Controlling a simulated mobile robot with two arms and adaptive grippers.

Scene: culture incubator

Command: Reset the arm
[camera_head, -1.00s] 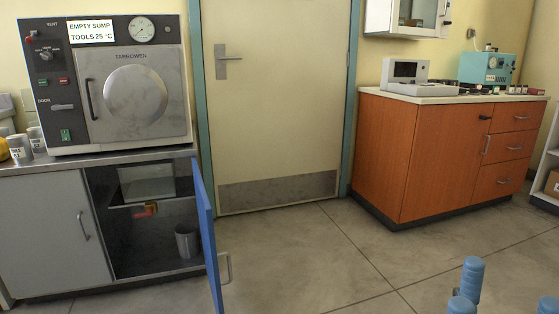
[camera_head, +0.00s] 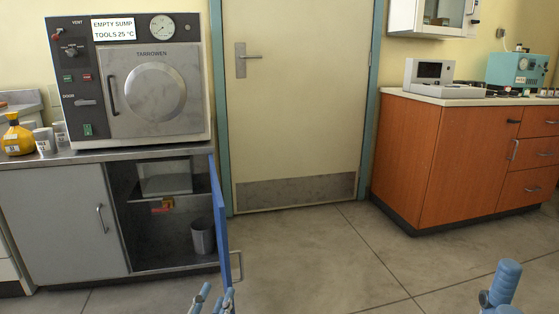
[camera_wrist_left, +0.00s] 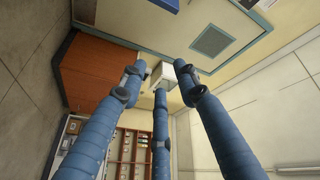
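My left gripper (camera_head: 213,300) shows only as blue fingertips at the bottom edge of the head view, in front of the open blue cupboard door. In the left wrist view its three blue fingers (camera_wrist_left: 160,85) are spread apart with nothing held between them. My right gripper (camera_head: 503,288) shows only in part at the bottom right of the head view, over the floor. Most of it is cut off, so I cannot tell whether it is open or shut.
The blue cupboard door (camera_head: 220,225) stands open into the room beneath the autoclave (camera_head: 155,85). A grey bin (camera_head: 202,237) is inside. A yellow flask (camera_head: 17,138) stands on the left counter. A wooden cabinet (camera_head: 455,165) is on the right. The floor (camera_head: 320,260) between is clear.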

